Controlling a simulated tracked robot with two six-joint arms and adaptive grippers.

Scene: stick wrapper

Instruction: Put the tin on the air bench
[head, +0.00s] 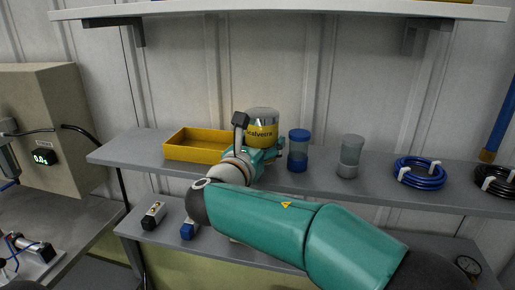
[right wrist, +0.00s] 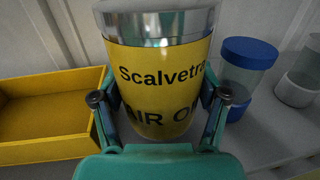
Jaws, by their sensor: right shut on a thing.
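The tin (head: 261,128) is a silver can with a yellow label reading "Scalvetra". It is upright at the middle shelf, between a yellow tray and a blue-lidded jar. My right gripper (head: 262,153) is shut on it, and in the right wrist view its fingers (right wrist: 160,97) press both sides of the tin (right wrist: 160,60). The tin's base is partly hidden, so I cannot tell whether it touches the shelf. A grey bench (head: 75,215) with pneumatic parts, likely the air bench, is at the left. My left gripper is not in view.
The yellow tray (head: 180,153) is close left of the tin. The blue-lidded jar (head: 298,152), a grey jar (head: 350,158) and hose coils (head: 420,172) stand to the right on the middle shelf (head: 128,150). An upper shelf (head: 280,12) overhangs. A box with a display (head: 70,110) backs the bench.

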